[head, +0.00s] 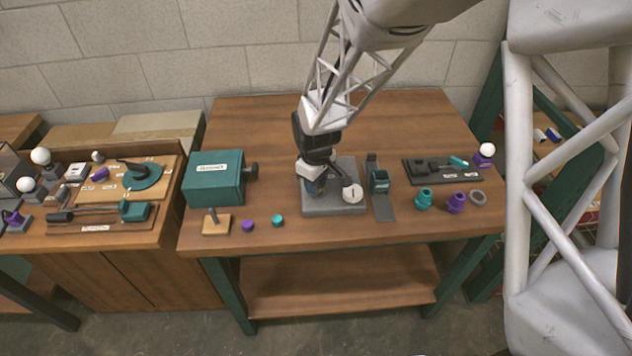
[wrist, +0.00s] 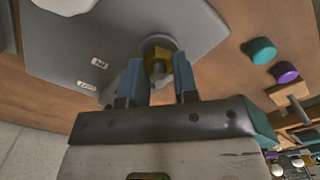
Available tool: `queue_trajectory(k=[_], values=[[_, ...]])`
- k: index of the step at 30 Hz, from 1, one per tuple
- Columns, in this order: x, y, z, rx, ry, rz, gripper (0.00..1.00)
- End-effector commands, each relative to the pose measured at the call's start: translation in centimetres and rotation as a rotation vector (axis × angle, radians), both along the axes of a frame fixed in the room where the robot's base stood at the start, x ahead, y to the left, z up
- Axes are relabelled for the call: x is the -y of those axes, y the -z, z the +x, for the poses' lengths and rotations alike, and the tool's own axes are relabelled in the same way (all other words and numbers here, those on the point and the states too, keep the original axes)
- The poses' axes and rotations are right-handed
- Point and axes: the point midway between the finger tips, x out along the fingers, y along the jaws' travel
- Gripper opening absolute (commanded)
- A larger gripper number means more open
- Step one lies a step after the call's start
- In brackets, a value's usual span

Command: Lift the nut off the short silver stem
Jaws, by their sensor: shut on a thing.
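My gripper (head: 314,184) is over the left part of a grey base plate (head: 335,209) in the head view. In the wrist view my gripper (wrist: 160,80) has its two blue fingers on either side of a brass-coloured nut (wrist: 183,66), and is shut on it. The grey plate (wrist: 120,25) lies beyond. I cannot tell from these views whether the nut is still around the stem or clear of it.
A purple cap (head: 248,226) and a teal cap (head: 278,221) lie at the front left.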

Motion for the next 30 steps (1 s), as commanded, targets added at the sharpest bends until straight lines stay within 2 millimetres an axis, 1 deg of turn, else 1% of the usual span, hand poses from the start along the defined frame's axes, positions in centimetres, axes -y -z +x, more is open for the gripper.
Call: queue_trajectory(k=[30], values=[[0.0,-1.3,0.0,0.000,0.000,0.000,0.00]])
